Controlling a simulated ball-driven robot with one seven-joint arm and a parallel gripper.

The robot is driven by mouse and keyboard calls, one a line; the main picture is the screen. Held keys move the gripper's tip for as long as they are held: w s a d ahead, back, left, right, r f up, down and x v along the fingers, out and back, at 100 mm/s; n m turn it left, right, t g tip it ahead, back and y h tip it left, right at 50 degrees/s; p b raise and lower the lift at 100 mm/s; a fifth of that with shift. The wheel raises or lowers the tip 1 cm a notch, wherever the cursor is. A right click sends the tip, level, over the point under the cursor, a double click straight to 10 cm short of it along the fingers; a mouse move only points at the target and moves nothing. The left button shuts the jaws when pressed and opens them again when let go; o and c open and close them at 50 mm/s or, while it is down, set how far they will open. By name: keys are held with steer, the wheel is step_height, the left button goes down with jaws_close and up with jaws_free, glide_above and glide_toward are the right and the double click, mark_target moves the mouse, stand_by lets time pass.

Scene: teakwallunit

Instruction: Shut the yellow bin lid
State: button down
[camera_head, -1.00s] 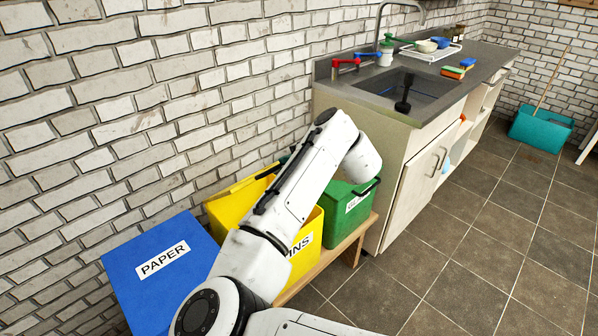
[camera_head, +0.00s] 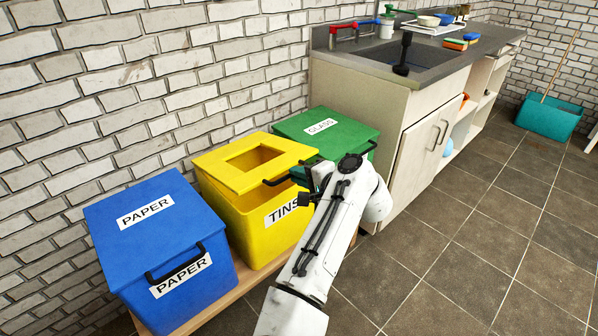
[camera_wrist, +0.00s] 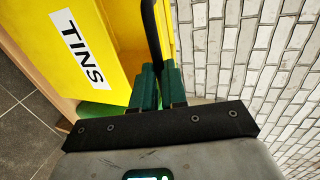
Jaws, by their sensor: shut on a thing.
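The yellow bin (camera_head: 243,235) with the TINS label stands between a blue and a green bin. Its yellow lid (camera_head: 222,173), with a rectangular opening, is tilted low over the bin, its front edge seeming a little above the rim. The lid's black handle (camera_head: 275,182) is at its right front; it also shows in the wrist view (camera_wrist: 150,30). My gripper (camera_head: 303,178) is at the handle, partly hidden by my wrist. In the wrist view its green fingers (camera_wrist: 157,78) are closed around the handle bar. The TINS label (camera_wrist: 78,43) shows left of them.
The blue PAPER bin (camera_head: 185,295) at left and the green GLASS bin (camera_head: 342,137) behind have their lids down. All stand on a wooden bench (camera_head: 222,303) by the brick wall. A sink cabinet (camera_head: 385,165) is at right. The tiled floor (camera_head: 450,260) in front is clear.

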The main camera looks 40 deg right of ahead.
steer(key=shift+f, duration=0.1)
steer(key=c, duration=1.2)
jaws_free()
steer(key=shift+o, duration=0.2)
steer(key=p+v, duration=0.1)
steer(key=v, duration=0.9)
steer(key=shift+s, duration=0.35)
